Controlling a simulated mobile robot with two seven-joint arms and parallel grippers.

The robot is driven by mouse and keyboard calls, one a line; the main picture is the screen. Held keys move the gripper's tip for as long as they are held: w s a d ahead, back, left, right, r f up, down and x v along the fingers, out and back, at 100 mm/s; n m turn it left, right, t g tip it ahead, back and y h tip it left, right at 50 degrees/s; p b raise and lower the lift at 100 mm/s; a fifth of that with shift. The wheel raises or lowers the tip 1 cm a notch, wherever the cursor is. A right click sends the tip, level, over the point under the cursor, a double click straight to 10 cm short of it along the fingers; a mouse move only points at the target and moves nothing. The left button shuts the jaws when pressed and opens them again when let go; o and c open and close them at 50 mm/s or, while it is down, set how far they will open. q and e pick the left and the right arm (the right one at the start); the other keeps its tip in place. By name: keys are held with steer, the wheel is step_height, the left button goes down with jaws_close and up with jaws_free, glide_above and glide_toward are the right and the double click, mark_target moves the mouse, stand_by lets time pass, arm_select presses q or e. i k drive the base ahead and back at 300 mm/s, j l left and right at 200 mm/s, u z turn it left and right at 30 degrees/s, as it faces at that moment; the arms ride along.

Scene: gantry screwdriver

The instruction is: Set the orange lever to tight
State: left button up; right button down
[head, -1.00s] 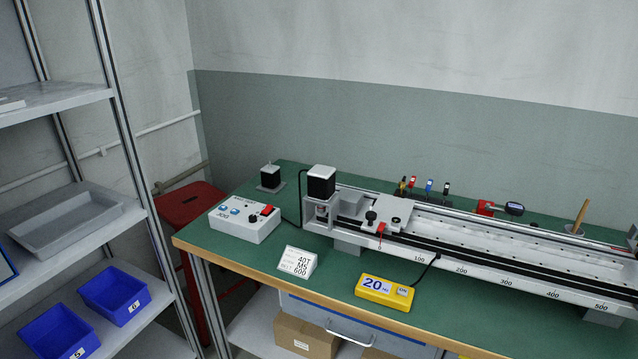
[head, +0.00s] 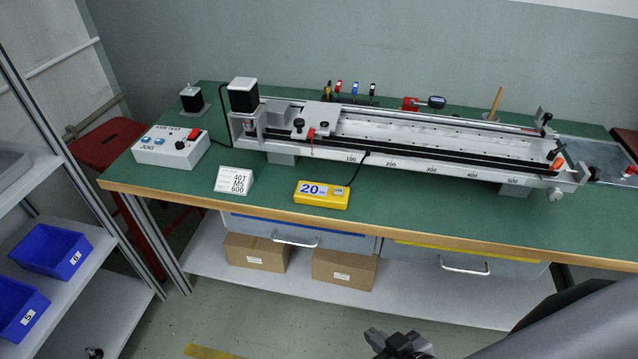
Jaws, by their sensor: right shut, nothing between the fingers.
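The orange lever (head: 557,163) sits at the right end of the long rail assembly (head: 410,130) on the green bench. It is small here, and I cannot tell its exact setting. A dark knob and a silver handwheel are close to it. My right gripper (head: 385,340) is at the bottom of the head view, in front of the bench and well away from the lever. It is shut and empty. My left gripper is not in view.
The bench (head: 400,223) carries a jog box (head: 172,147), a white card (head: 234,180) and a yellow display (head: 321,194) in front of the rail. Bench surface at front right is clear. Drawers and cardboard boxes (head: 343,268) are below. A shelf with blue bins (head: 50,250) stands left.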

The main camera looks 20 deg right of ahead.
mark_target(557, 163)
steer(key=z, duration=1.7)
